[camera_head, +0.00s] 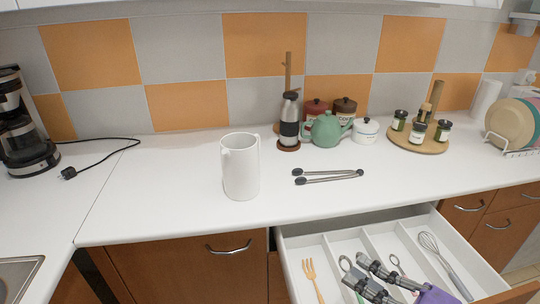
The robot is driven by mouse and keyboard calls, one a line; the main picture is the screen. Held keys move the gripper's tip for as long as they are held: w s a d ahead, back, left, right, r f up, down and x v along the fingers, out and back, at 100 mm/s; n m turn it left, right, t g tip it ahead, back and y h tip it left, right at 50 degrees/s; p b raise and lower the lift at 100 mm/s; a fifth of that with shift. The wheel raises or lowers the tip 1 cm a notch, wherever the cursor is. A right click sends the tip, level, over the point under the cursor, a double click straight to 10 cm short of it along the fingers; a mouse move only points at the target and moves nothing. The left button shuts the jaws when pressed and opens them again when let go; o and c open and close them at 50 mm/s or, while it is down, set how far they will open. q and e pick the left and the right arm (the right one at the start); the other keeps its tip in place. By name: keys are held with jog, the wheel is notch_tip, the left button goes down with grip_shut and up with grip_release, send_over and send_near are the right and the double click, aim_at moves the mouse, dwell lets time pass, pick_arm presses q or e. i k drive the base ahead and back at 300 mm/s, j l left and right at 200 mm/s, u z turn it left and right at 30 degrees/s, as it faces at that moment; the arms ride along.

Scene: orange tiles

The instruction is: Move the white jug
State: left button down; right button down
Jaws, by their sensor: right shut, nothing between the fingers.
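The white jug (240,166) stands upright on the white countertop, left of the middle, close to the front edge. Its open top faces up, and a spout or handle shows small at its upper left. My right gripper (358,268) is low in the picture, over the open drawer, to the right of and nearer than the jug. It is shut and empty, well apart from the jug. My left gripper is not in view.
The open drawer (292,239) holds a whisk (444,262) and a wooden fork (312,278). Black-tipped tongs (330,177) lie right of the jug. A green teapot (326,129), bottle (289,122) and spice tray (419,146) stand behind. Counter left of the jug is clear.

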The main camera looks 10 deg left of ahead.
aim_at(241, 151)
jog(key=i+j, duration=0.25)
jog(key=i, duration=0.25)
jog(key=i+j, duration=0.25)
jog(key=i, duration=0.25)
